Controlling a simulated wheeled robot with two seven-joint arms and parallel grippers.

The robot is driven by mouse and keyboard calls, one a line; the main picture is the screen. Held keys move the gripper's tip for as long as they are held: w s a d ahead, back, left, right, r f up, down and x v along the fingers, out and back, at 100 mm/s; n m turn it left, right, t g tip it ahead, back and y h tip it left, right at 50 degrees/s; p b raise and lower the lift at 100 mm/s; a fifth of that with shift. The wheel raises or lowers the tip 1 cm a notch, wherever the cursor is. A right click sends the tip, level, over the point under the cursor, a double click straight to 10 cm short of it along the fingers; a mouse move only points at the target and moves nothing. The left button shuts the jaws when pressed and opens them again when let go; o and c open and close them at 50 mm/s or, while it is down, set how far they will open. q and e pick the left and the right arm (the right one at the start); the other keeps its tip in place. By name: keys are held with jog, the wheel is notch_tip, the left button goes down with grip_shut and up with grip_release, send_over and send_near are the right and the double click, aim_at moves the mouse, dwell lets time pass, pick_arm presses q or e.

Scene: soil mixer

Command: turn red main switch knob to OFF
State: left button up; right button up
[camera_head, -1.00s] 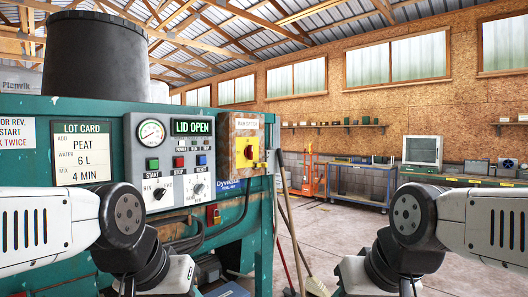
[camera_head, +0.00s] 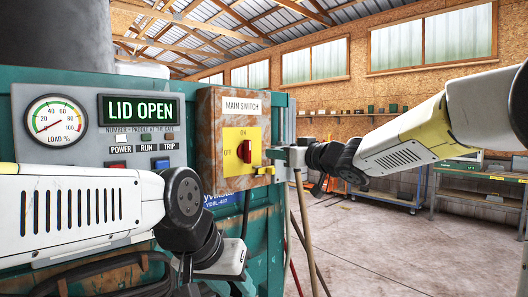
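The red main switch knob (camera_head: 243,151) sits on a yellow plate (camera_head: 233,168) on the rusty switch box marked MAIN SWITCH (camera_head: 209,130). The knob looks roughly upright. My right gripper (camera_head: 268,154) reaches in from the right, its fingers at the knob's right side. I cannot tell whether they touch or grip it. My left gripper's white hand (camera_head: 230,259) is low in front of the machine; its fingers do not show clearly.
The control panel (camera_head: 85,145) has a load gauge (camera_head: 55,118) and a LID OPEN display (camera_head: 138,109). Long handles (camera_head: 305,230) lean by the machine's right end.

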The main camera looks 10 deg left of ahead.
aim_at(250, 150)
jog(key=shift+n+g+y, duration=0.6)
jog(key=shift+g+y, duration=0.1)
jog(key=x, duration=0.3)
jog(key=s+x, duration=0.1)
jog(key=x, duration=0.2)
jog(key=a+x, duration=0.1)
jog(key=x, duration=0.2)
jog(key=shift+s+a, duration=0.15)
jog(key=shift+a, duration=0.2)
grip_shut()
